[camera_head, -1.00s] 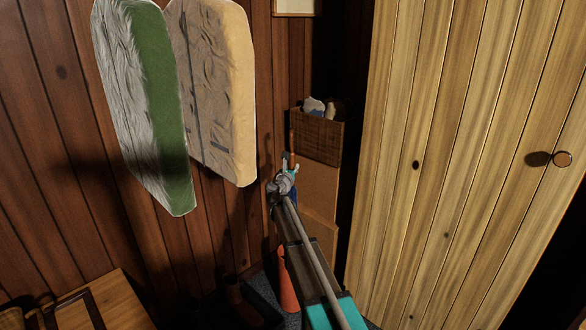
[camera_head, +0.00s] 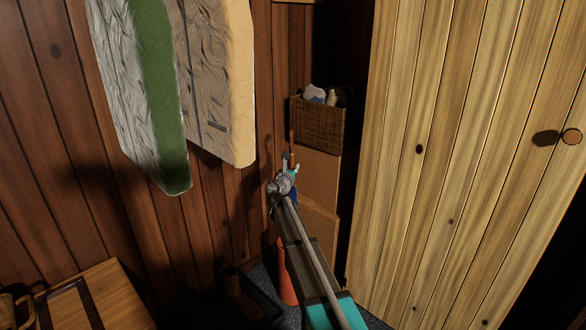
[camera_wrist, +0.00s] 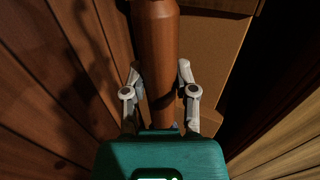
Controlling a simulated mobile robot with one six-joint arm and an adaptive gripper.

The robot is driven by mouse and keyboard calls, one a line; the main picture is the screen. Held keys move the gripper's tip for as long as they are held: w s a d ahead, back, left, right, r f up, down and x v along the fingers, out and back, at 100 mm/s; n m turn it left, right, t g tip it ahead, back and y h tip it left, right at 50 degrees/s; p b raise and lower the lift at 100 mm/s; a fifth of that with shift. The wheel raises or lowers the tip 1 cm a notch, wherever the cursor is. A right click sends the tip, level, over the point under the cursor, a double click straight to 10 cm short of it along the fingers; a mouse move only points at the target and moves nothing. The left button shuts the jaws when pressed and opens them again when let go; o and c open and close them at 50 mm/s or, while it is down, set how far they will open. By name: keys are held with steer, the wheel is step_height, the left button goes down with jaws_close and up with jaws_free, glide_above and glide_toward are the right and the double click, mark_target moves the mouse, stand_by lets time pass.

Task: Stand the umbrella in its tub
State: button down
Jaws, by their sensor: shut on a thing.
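My gripper (camera_head: 290,166) is stretched out ahead of me, near the corner between the panelled wall and the cupboard. In the wrist view, its two fingers (camera_wrist: 160,78) stand on either side of a reddish-brown rounded shaft (camera_wrist: 155,45), which appears to be the umbrella. In the head view, a thin brown upright piece (camera_head: 292,138) shows just above the fingers. Below and partly behind my arm is an orange-red cone shape (camera_head: 287,275); I cannot tell whether it belongs to the umbrella. I cannot make out the tub.
A wooden cupboard (camera_head: 450,170) fills the right side. Two padded panels (camera_head: 222,80) hang on the left wall. Dark boots (camera_head: 240,295) and a wooden bench (camera_head: 95,295) are low left.

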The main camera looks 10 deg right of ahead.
steer(key=shift+f+b, duration=1.8)
steer(key=shift+f, duration=0.2)
steer(key=shift+c, duration=1.6)
jaws_free()
steer(key=shift+s, duration=0.1)
steer(key=v, duration=1.2)
